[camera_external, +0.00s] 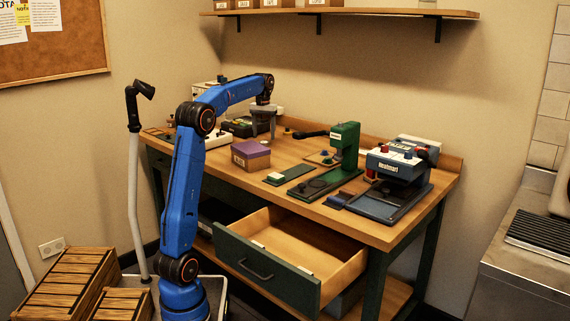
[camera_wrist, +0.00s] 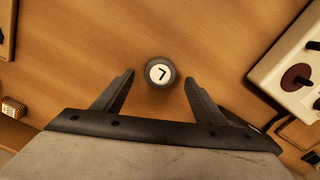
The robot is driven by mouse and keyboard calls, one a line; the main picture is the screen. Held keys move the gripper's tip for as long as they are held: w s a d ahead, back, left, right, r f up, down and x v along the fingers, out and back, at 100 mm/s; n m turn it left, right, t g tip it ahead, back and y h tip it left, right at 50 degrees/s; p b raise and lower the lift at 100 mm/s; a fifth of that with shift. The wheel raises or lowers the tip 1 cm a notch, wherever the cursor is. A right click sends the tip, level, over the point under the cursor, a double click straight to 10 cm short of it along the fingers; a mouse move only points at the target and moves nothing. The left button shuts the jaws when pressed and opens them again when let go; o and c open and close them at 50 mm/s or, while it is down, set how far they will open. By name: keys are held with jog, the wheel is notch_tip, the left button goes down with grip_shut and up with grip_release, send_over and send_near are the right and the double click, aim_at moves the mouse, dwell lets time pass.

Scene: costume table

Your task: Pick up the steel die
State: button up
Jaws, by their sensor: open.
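A round dark grey piece (camera_wrist: 148,82), with a white disc and a black L-shaped mark on top, stands on the wooden table; I take it to be the steel die. In the wrist view it sits at the middle, at the mouth of my gripper (camera_wrist: 159,77). One open finger is on each side of it, with a gap to both; I cannot tell the height left between them. In the external view my gripper (camera_external: 263,127) points down over the back left part of the table, and I cannot make out the die there.
In the wrist view a cream device (camera_wrist: 280,72) with a dark red knob stands to the right. A purple-topped box (camera_external: 251,149), a green press (camera_external: 344,145) and a blue press (camera_external: 396,165) stand on the table. The front drawer (camera_external: 262,273) is pulled out.

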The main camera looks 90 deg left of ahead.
aim_at(264, 142)
jog(key=shift+f, duration=1.65)
jog(key=c, duration=1.3)
jog(key=shift+c, duration=0.3)
jog(key=shift+r, duration=0.1)
